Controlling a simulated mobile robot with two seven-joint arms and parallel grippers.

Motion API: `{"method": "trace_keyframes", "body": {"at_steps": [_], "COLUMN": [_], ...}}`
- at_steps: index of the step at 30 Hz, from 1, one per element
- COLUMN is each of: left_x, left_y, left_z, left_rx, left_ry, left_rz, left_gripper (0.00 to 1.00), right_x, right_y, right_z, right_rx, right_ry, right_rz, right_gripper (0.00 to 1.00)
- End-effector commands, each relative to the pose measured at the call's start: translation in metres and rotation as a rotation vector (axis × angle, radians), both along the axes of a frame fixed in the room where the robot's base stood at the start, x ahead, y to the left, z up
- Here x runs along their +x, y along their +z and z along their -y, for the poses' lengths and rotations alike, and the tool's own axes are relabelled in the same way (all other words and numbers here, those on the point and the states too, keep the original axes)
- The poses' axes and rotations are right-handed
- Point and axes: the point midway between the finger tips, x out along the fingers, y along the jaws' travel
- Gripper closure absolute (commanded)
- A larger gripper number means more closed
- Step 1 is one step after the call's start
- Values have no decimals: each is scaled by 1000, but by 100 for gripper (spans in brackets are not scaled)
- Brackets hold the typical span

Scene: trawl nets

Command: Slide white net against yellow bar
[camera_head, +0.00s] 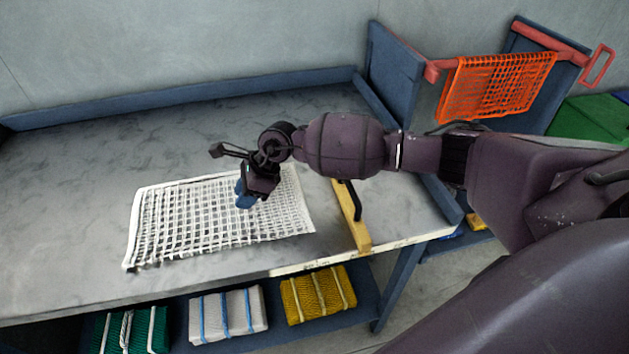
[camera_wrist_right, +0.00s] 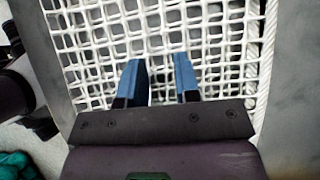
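The white net (camera_head: 165,222) lies flat on the grey table, with its right edge a short gap left of the yellow bar (camera_head: 358,232). The bar stands at the table's right part and has a dark handle on it. My right gripper (camera_head: 245,194) points down over the right half of the net. In the right wrist view the net (camera_wrist_right: 105,45) fills most of the picture, and the two blue fingers of the gripper (camera_wrist_right: 161,80) are apart with mesh showing between them. I cannot tell whether the fingertips touch the net. My left gripper is not in view.
A blue frame with a red rail (camera_head: 436,68) and a hanging orange net (camera_head: 500,84) stands at the right. A blue ledge (camera_head: 180,97) runs along the back. Folded green, white and yellow nets (camera_head: 318,294) lie on the shelf below. The table (camera_head: 60,180) is clear at left.

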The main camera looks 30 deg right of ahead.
Motion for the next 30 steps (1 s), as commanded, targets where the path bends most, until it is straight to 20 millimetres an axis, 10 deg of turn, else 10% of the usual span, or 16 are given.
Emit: {"method": "trace_keyframes", "body": {"at_steps": [30], "left_x": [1], "left_y": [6], "left_z": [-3], "left_rx": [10], "left_ry": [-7], "left_rz": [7], "left_gripper": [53], "right_x": [-17], "right_y": [-3], "right_z": [57], "right_rx": [-3], "right_ry": [-2], "right_rz": [-6], "right_gripper": [70]}}
